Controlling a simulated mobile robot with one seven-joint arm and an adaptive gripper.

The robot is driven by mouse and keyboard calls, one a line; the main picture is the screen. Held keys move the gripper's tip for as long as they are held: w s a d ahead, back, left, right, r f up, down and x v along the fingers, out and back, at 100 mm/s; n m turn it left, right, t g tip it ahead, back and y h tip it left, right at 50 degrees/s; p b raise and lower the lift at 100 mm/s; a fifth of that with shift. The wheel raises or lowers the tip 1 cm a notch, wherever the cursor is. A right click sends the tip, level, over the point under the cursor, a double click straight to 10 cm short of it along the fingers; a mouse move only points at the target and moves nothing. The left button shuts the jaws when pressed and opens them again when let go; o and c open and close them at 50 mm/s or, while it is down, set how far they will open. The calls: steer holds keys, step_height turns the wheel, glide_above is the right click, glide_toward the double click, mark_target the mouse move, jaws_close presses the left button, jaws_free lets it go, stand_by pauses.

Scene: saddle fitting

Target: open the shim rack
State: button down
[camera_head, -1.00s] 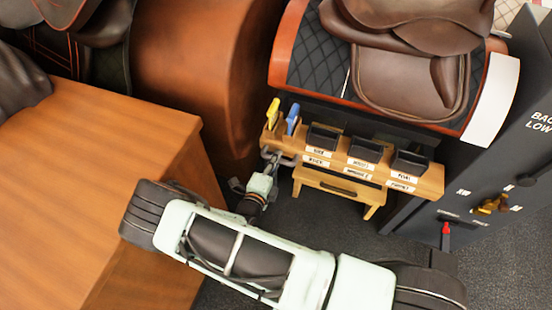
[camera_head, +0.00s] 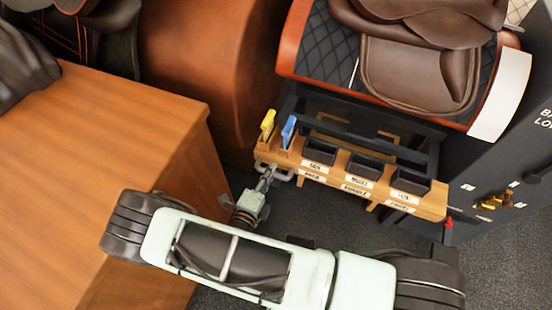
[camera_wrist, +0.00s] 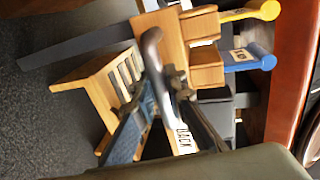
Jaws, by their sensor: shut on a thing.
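The shim rack (camera_head: 438,203) is a wooden tray with black bins and white labels on its front. It stands pulled out from under the saddle stand, with a dark rail frame showing behind it. A grey metal handle (camera_head: 275,172) is at its left end. My gripper (camera_head: 268,178) is shut on this handle. In the wrist view, the fingers of my gripper (camera_wrist: 165,85) close around the curved handle (camera_wrist: 151,42), in front of the wooden end of the rack (camera_wrist: 165,35). A yellow-handled tool (camera_head: 267,125) and a blue-handled tool (camera_head: 288,131) stand upright in the rack's left end.
A saddle (camera_head: 415,60) rests on the stand above the rack. A wooden bench (camera_head: 90,170) fills the left side, close to my arm. A dark panel (camera_head: 500,170) with brass fittings stands at the right. Dark carpet (camera_head: 350,230) lies below the rack.

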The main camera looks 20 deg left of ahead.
steer(key=shift+f+v, duration=0.15)
steer(key=shift+v, duration=0.55)
steer(key=shift+f+v, duration=0.15)
steer(key=shift+v, duration=0.6)
steer(key=c, duration=1.9)
jaws_free()
steer(key=shift+c, duration=0.2)
steer(key=shift+s, duration=0.15)
steer(key=v, duration=1.1)
steer(key=shift+s+a, duration=0.15)
steer(key=shift+s, duration=0.2)
steer(key=shift+r, duration=0.2)
